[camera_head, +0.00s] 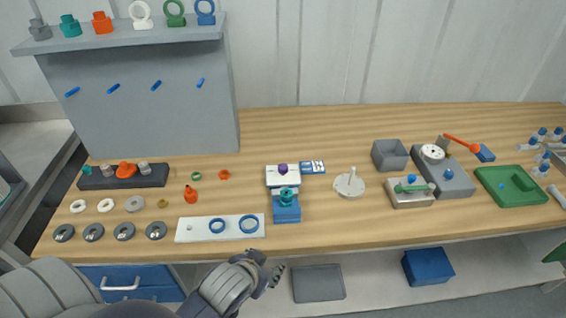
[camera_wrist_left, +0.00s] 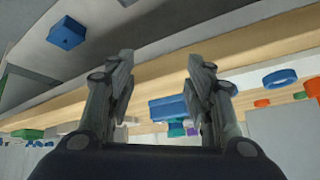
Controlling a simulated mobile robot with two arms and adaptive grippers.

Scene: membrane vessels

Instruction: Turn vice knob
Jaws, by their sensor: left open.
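A blue block with a teal knob (camera_head: 287,197) on top stands near the front edge of the bench. Behind it is a white block with a purple knob (camera_head: 283,169). I cannot tell for sure which of these is the vice knob. My left gripper (camera_head: 268,265) is low in front of the bench edge, below and apart from the blue block. In the left wrist view its fingers (camera_wrist_left: 160,68) are spread and empty. The blue block (camera_wrist_left: 168,108) shows beyond and between them, partly hidden by a finger. My right gripper is not in view.
A white plate with two blue rings (camera_head: 192,229) lies left of the blue block. A white disc with a peg (camera_head: 349,185) stands to its right. A grey tray (camera_head: 318,283) and a blue bin (camera_head: 427,266) are below the bench (camera_head: 330,228).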

